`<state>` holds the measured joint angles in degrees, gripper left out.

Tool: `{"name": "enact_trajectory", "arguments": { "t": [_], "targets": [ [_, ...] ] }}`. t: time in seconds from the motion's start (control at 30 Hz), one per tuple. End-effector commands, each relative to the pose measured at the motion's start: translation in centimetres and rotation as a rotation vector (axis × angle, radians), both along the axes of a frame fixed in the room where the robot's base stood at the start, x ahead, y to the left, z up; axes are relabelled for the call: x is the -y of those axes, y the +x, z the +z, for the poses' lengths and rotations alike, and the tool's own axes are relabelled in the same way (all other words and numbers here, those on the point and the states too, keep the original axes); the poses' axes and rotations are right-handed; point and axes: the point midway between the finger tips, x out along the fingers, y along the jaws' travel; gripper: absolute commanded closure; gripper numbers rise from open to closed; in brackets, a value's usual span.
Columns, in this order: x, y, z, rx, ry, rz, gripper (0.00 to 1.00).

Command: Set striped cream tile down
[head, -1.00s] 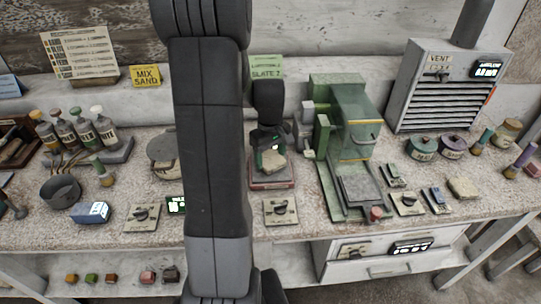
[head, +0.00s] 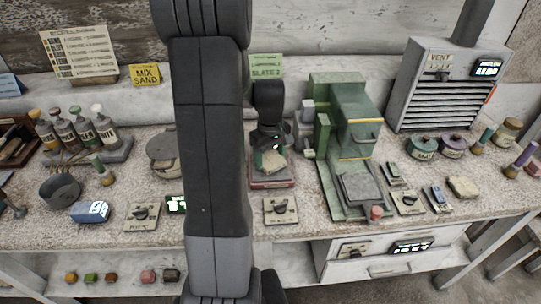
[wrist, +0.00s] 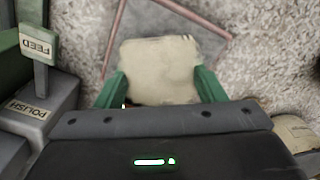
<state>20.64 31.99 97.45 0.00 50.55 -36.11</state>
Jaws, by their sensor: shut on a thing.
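My gripper (head: 268,143) hangs down over a small red-rimmed tray (head: 271,185) near the middle of the bench. Its two green fingers are shut on the cream tile (head: 273,161), holding it by opposite sides. In the wrist view the tile (wrist: 160,72) sits between the fingers of my gripper (wrist: 161,87), pale and roughly square with worn edges. Stripes cannot be made out. The tray's thin reddish rim (wrist: 196,18) shows behind and around the tile. Whether the tile touches the tray floor cannot be told.
A green machine (head: 345,130) stands close to the right of the tray, with FEED (wrist: 38,45) and POLISH (wrist: 27,108) labels near my gripper. A switch plate (head: 281,210) lies in front of the tray. A round stone-coloured stack (head: 161,150) stands left of my arm.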

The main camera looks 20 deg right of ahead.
Motion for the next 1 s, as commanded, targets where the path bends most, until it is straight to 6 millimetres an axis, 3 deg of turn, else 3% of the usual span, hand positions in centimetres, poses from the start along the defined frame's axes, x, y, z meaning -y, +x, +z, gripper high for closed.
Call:
{"name": "enact_trajectory", "arguments": {
  "t": [0.43,0.47,0.57,1.0],
  "targets": [
    [0.00,0.01,-0.98,0.000,0.000,0.000,0.66],
    [0.01,0.01,-0.87,0.000,0.000,0.000,0.31],
    [0.01,0.00,-0.86,0.000,0.000,0.000,0.11],
    [-0.01,-0.01,-0.88,0.000,0.000,0.000,0.11]
  ]
}}
